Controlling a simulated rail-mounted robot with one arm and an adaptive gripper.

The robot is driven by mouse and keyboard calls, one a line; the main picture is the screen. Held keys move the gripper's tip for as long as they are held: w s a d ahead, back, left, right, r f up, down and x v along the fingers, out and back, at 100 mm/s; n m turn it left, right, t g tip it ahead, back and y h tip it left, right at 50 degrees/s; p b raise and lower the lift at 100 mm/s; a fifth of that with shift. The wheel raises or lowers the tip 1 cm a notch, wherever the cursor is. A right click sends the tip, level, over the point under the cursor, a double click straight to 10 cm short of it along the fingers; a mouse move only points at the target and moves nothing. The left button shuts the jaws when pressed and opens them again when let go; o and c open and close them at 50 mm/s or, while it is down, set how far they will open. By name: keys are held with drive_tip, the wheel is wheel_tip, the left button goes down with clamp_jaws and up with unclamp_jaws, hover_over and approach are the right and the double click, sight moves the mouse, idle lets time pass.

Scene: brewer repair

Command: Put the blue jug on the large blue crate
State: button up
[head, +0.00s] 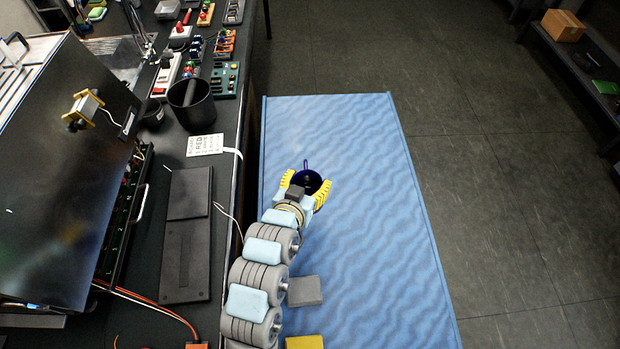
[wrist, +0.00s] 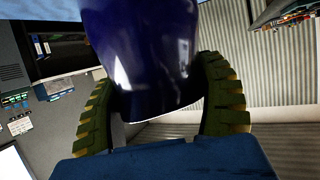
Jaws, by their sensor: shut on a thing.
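The dark blue jug (head: 307,180) is between the yellow ribbed fingers of my gripper (head: 306,188) in the head view, its round opening facing up. In the wrist view, the glossy jug (wrist: 150,50) fills the top middle, with my gripper's fingers (wrist: 165,95) closed around its two sides. The large blue crate (head: 370,200) has a wide wavy-patterned blue top and lies right of the workbench. The jug and my gripper are over the crate's top, nearer its left edge. I cannot tell whether the jug touches the crate.
A grey block (head: 305,291) and a yellow block (head: 304,342) lie on the crate's near left part. The workbench (head: 150,190) runs along the left, with a dark bin (head: 192,105) near its edge. The crate's right and far parts are clear.

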sight(306, 175)
drive_tip(key=w, duration=0.1)
drive_tip(key=w+f, duration=0.1)
drive_tip(key=w, duration=0.2)
drive_tip(key=shift+f, duration=0.35)
drive_tip(key=shift+w+f+b, duration=0.25)
drive_tip(key=shift+w+f, duration=0.55)
drive_tip(key=shift+f, duration=0.65)
drive_tip(key=shift+w+f+b, duration=0.3)
drive_tip(key=shift+w+f, duration=0.5)
drive_tip(key=shift+f, duration=0.7)
drive_tip(key=shift+w+f+b, duration=0.25)
drive_tip(key=shift+w+f, duration=0.55)
drive_tip(key=shift+f, duration=0.65)
drive_tip(key=shift+f, duration=0.15)
drive_tip(key=o, duration=1.3)
drive_tip(key=shift+c, duration=0.2)
